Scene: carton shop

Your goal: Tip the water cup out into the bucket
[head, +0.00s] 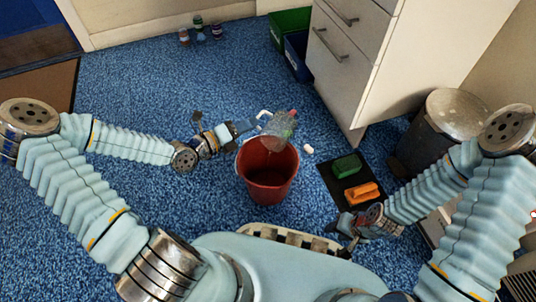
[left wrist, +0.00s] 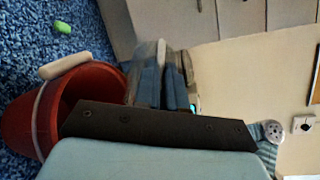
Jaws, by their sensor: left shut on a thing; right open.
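The water cup (head: 280,126) is clear, with a pale handle, and is held tilted above the bucket's far rim in the head view. I cannot tell how much water is in the cup or bucket. My right gripper (head: 346,226) is open and empty, low at the right.
A dark mat (head: 337,184) with a green block (head: 346,166) and an orange block (head: 361,193) lies right of the bucket. A drawer cabinet (head: 345,60) and a metal bin (head: 440,130) stand at the right. Small jars (head: 199,29) stand far back. Carpet to the left is clear.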

